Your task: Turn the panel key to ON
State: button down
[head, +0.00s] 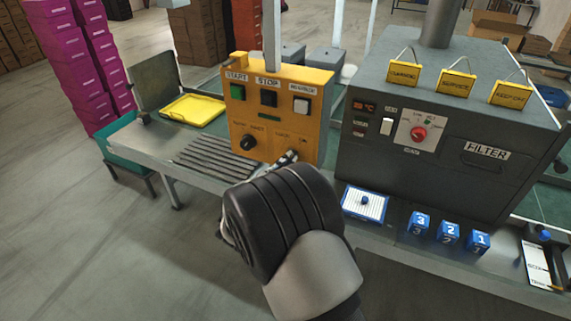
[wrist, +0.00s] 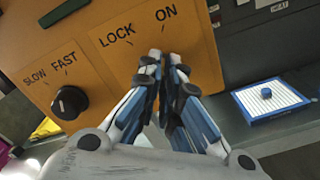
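The orange control panel (head: 275,112) stands upright on the bench. The LOCK and ON labels (wrist: 140,25) are printed on it in the wrist view, LOCK left of ON. My gripper (wrist: 163,62) reaches to the panel face just below these labels. Its two blue and grey fingers are close together, with a narrow dark gap between them. The panel key is hidden at the fingertips, so its angle and whether the fingers grip it cannot be told. In the head view my gripper (head: 290,158) is mostly hidden behind my wrist, at the panel's lower right.
A black SLOW/FAST knob (wrist: 69,102) sits left of the fingers. Above are a green START button (head: 236,92), a black STOP button (head: 268,98) and a white button (head: 301,105). The grey filter machine (head: 455,120) stands close right. A blue-edged pad (head: 364,203) lies right.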

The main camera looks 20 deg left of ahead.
jog(key=c, duration=1.8)
grip_release()
jog(key=s+a, duration=0.1)
jog(key=s, duration=1.1)
